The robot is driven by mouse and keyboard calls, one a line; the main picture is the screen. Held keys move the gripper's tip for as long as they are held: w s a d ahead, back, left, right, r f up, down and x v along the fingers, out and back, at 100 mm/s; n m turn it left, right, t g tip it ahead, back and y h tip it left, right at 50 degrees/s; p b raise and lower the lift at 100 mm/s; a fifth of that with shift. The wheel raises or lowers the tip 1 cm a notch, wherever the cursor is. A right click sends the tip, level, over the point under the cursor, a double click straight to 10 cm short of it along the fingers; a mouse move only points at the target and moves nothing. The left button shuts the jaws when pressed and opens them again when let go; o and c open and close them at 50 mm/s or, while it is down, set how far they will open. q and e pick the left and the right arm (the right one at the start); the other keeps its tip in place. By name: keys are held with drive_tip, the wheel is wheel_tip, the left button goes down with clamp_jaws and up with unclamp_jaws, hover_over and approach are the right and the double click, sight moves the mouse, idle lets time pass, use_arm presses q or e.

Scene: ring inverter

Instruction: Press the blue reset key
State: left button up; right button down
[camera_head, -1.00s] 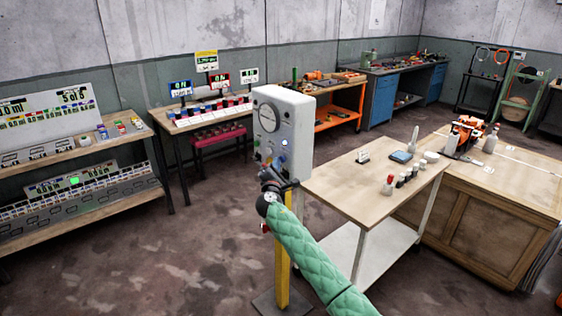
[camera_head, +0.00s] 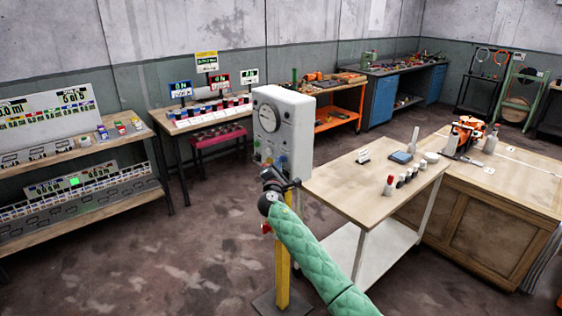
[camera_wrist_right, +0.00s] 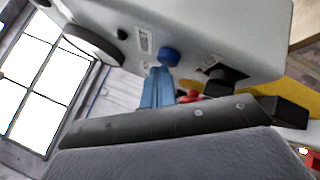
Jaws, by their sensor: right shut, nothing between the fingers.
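A light grey box (camera_head: 299,128) with a round gauge stands on a yellow post. The blue reset key (camera_wrist_right: 168,56) is a round blue knob on the box face in the right wrist view. My right gripper (camera_wrist_right: 160,70) has pale blue fingers, shut and empty, with their tips at the key's near edge. I cannot tell whether they touch it. In the head view, my right gripper (camera_head: 270,172) is at the lower front of the box, and my wrist hides part of that area. My left gripper is not in view.
A wooden-topped table (camera_head: 350,190) with small bottles stands right of the box. A dark knob (camera_wrist_right: 222,80) sits beside the key in the wrist view. Shelves (camera_head: 70,155) stand at the left and benches along the back wall. The floor at left front is clear.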

drive_tip(key=shift+a, duration=0.1)
drive_tip(key=shift+s+a, duration=0.55)
drive_tip(key=shift+a, duration=0.05)
drive_tip(key=shift+s+a, duration=0.75)
drive_tip(key=shift+a, duration=0.3)
drive_tip(key=shift+s+a, duration=0.75)
drive_tip(key=shift+a, duration=0.25)
